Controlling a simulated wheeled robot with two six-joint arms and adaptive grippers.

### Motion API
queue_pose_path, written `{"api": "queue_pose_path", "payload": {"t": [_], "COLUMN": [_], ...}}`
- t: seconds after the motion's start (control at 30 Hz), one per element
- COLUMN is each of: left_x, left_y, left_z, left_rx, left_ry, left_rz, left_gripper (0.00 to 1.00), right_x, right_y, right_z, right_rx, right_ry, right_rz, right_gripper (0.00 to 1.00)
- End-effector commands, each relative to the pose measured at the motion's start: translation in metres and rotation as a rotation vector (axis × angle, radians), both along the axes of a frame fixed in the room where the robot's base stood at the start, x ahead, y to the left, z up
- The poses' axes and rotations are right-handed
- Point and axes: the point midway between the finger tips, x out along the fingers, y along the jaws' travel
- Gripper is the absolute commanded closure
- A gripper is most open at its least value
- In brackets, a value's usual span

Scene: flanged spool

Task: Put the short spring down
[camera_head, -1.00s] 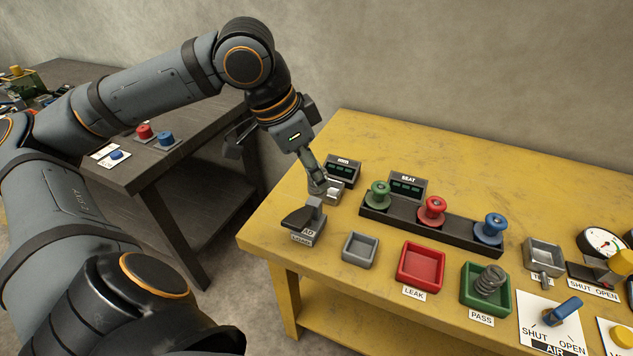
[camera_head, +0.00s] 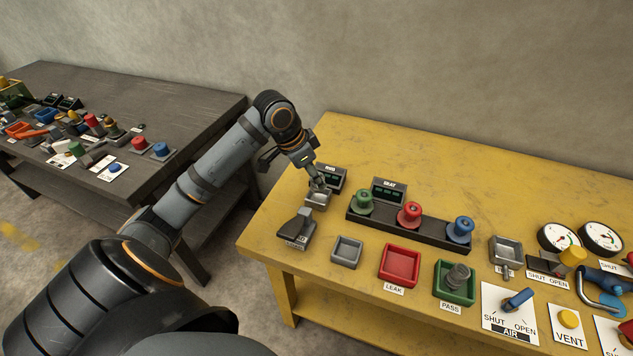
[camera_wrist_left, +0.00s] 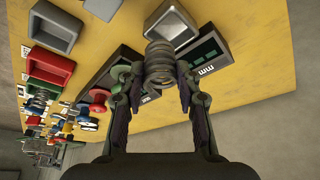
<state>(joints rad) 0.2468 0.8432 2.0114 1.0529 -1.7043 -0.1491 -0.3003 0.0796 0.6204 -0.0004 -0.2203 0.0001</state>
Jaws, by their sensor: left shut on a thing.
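My left gripper (camera_head: 317,185) is shut on a short grey coil spring (camera_wrist_left: 160,65), which sits between the two fingertips in the left wrist view. In the head view the gripper points down over a small grey open holder (camera_head: 317,202) in front of a dark display box (camera_head: 330,177). The held spring is too small and covered to make out there. In the wrist view the holder (camera_wrist_left: 174,22) lies just beyond the spring; I cannot tell whether they touch. Another grey spring (camera_head: 458,276) stands in the green PASS tray (camera_head: 440,293). My right gripper is not in view.
On the yellow table (camera_head: 420,165), a black lever device (camera_head: 297,228), an empty grey tray (camera_head: 347,252) and an empty red LEAK tray (camera_head: 400,265) stand in front. A dark rack (camera_head: 428,236) with green, red and blue spools is close right. The back of the table is clear.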

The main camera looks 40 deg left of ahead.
Motion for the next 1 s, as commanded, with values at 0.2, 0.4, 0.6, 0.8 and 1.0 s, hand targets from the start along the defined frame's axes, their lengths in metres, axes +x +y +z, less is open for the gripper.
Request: {"api": "queue_pose_path", "payload": {"t": [0.2, 0.4, 0.6, 0.8, 1.0], "left_x": [0.014, 0.02, 0.018, 0.019, 0.019], "left_y": [0.006, 0.008, 0.008, 0.009, 0.008], "left_z": [-0.018, -0.027, -0.055, -0.055, -0.06], "left_rx": [0.0, -0.002, 0.0, 0.001, 0.0], "left_ry": [-0.002, 0.0, 0.0, -0.002, -0.002], "left_rz": [-0.001, 0.0, -0.001, -0.001, -0.002], "left_gripper": [0.98, 0.98, 0.98, 0.98, 0.98], "right_x": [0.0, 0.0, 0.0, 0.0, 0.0], "right_y": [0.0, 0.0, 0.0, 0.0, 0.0], "right_z": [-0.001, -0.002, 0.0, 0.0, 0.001], "right_rx": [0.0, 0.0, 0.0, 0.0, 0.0], "right_ry": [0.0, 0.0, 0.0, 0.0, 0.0], "right_rz": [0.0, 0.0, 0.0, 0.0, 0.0], "right_gripper": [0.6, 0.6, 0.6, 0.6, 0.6]}}
